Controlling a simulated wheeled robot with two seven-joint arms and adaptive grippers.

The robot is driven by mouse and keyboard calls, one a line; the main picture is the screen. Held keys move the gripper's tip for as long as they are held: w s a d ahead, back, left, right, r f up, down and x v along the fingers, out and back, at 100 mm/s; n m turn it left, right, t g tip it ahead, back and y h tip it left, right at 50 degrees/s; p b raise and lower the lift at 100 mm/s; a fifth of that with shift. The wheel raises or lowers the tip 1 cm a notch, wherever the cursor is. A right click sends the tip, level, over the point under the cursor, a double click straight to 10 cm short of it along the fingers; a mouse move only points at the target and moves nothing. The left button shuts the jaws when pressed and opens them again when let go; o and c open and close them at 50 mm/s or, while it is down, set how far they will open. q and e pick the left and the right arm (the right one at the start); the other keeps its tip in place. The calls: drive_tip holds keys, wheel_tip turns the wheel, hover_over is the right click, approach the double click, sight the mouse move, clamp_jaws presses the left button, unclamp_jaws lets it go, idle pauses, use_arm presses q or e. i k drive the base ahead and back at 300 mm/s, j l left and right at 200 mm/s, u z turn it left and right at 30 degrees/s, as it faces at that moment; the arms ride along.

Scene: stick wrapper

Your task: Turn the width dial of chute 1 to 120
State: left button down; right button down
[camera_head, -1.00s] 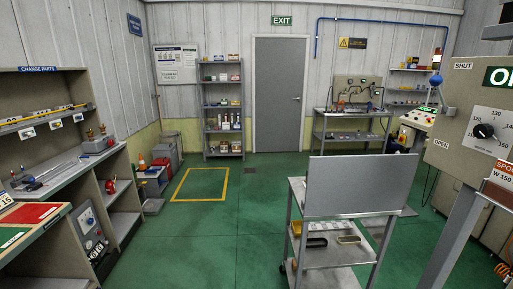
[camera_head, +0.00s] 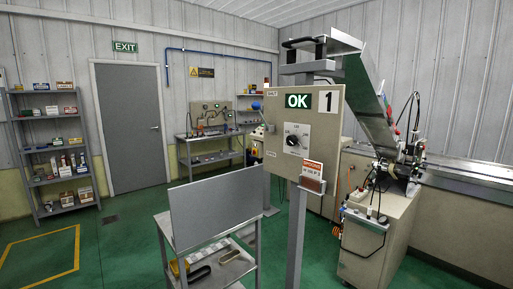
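The panel of chute 1 (camera_head: 327,143) stands on a grey post right of centre, with a number 1 sign (camera_head: 329,101) and a lit green OK display (camera_head: 298,101). The width dial (camera_head: 292,141), a black knob on a white scale plate, sits below the display. Its exact setting is too small to read. A lever with a blue ball (camera_head: 256,105) sticks out at the panel's left edge. Neither of my grippers is in view.
A grey cart with an upright board (camera_head: 216,211) stands in front, left of the post. A machine with a sloped metal chute (camera_head: 364,95) stands at right. A shelf (camera_head: 55,150) and a door (camera_head: 129,127) are at left. Green floor (camera_head: 120,250) is open at left.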

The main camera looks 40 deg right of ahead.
sight(292, 140)
drive_tip(key=z, duration=1.45)
